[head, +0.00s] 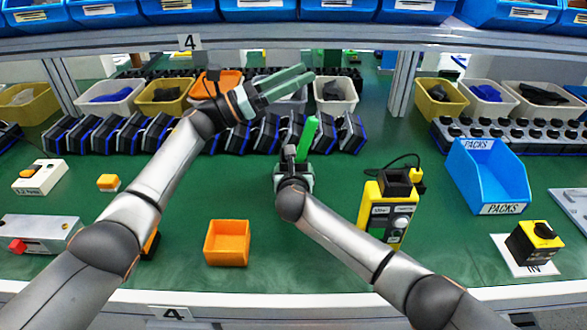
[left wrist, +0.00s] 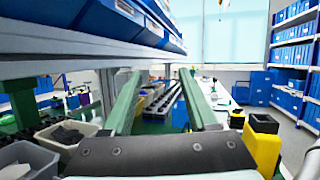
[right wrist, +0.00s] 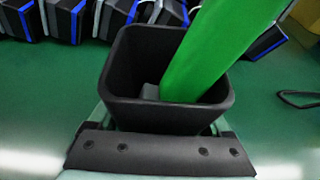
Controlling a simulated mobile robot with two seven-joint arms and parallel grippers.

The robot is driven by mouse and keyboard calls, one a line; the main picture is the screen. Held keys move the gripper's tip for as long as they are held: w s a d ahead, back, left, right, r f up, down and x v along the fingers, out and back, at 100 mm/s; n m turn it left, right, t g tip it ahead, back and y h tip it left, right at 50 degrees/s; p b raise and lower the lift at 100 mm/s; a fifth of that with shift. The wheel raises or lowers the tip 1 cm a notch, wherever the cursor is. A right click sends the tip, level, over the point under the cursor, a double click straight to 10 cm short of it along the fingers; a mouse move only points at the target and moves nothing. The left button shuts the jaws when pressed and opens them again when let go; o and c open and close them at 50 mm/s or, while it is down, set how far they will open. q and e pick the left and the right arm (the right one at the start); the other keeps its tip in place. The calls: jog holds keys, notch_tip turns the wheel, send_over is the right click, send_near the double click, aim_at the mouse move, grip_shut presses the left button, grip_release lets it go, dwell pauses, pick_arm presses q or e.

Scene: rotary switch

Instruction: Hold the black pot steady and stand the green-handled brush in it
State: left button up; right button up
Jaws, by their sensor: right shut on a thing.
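The black pot (right wrist: 125,70) is a square, open-topped cup between the fingers of my right gripper (head: 294,172). My right gripper is shut on it, low over the green table; the fingertips are mostly hidden by the pot. The green-handled brush (head: 307,136) stands in the pot, leaning to the right, and its handle (right wrist: 220,45) fills much of the right wrist view. The brush's lower end is inside the pot. My left gripper (head: 308,72) is open and empty, raised above and behind the pot. Its two fingers (left wrist: 162,98) are apart in the left wrist view.
A row of black and blue units (head: 190,133) stands behind the pot. An orange bin (head: 227,243) lies front left, a yellow device (head: 373,207) with a black top to the right, and a blue tray (head: 487,178) farther right. Bare green table lies between them.

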pick_arm(q)
jog(key=shift+f, duration=0.1)
jog(key=v, duration=1.2)
pick_arm(e)
jog(key=o, duration=1.2)
jog(key=shift+c, duration=0.2)
jog(key=shift+s, duration=0.1)
jog(key=shift+s+a+r, duration=0.1)
jog(key=shift+s+r, duration=0.1)
jog(key=shift+s, duration=0.35)
jog(key=v, duration=1)
jog(key=shift+s+r, duration=0.3)
jog(key=shift+r, duration=0.05)
